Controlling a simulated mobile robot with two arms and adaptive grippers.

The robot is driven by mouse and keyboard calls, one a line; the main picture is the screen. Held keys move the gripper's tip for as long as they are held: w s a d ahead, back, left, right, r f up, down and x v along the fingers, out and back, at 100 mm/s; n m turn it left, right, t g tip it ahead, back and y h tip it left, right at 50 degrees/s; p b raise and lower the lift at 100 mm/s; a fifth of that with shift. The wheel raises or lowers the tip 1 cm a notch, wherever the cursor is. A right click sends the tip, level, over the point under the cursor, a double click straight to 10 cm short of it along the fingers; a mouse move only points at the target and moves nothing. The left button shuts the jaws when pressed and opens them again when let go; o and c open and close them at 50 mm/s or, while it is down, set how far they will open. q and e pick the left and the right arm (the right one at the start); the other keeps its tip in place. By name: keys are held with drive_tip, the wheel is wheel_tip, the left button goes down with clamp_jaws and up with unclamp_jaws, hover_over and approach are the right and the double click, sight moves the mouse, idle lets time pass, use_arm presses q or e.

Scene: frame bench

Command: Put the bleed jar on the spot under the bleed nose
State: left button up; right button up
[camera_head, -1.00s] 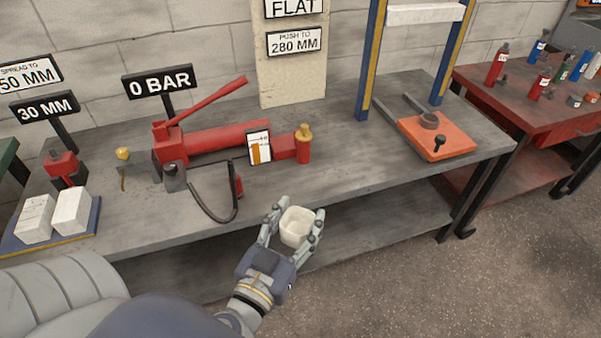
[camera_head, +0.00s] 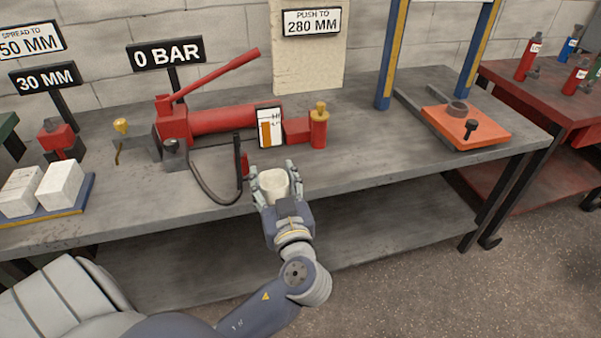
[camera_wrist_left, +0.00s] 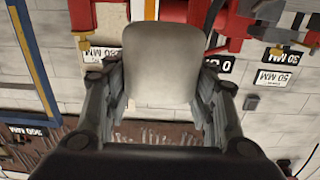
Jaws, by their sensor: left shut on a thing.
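The white bleed jar (camera_head: 275,185) is between the fingers of my left gripper (camera_head: 273,180), which is shut on it above the front part of the bench top. The jar fills the middle of the left wrist view (camera_wrist_left: 163,62), with a finger on each side. Behind it on the bench stands a red hand pump (camera_head: 225,121) with a black hose (camera_head: 206,188) curving down to a small upright red-and-black end piece (camera_head: 241,162), just left of my gripper. I cannot tell for sure which part is the bleed nose, and no marked spot shows clearly. My right gripper is not in view.
A gauge card (camera_head: 270,128) and a brass-topped red cylinder (camera_head: 319,126) stand behind the jar. White blocks (camera_head: 60,186) lie at the left. An orange plate (camera_head: 466,128) is at the right. The bench top (camera_head: 380,165) between is clear.

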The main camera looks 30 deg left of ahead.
use_arm(q)
drive_tip(key=w+a, duration=0.1)
drive_tip(key=w, duration=0.3)
drive_tip(key=w+a+f, duration=0.1)
drive_tip(key=w, duration=0.4)
drive_tip(key=w+a, duration=0.1)
drive_tip(key=w, duration=0.4)
drive_tip(key=shift+w+a+f, duration=0.15)
drive_tip(key=shift+a, duration=0.1)
drive_tip(key=shift+w+a+f, duration=0.15)
drive_tip(key=shift+w+f, duration=0.5)
drive_tip(key=shift+f, duration=0.95)
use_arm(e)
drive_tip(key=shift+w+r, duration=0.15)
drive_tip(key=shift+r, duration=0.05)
use_arm(q)
drive_tip(key=shift+f, duration=0.1)
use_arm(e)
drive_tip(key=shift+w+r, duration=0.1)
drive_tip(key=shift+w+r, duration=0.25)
use_arm(q)
drive_tip(key=shift+f+b, duration=0.1)
drive_tip(key=shift+b, duration=0.25)
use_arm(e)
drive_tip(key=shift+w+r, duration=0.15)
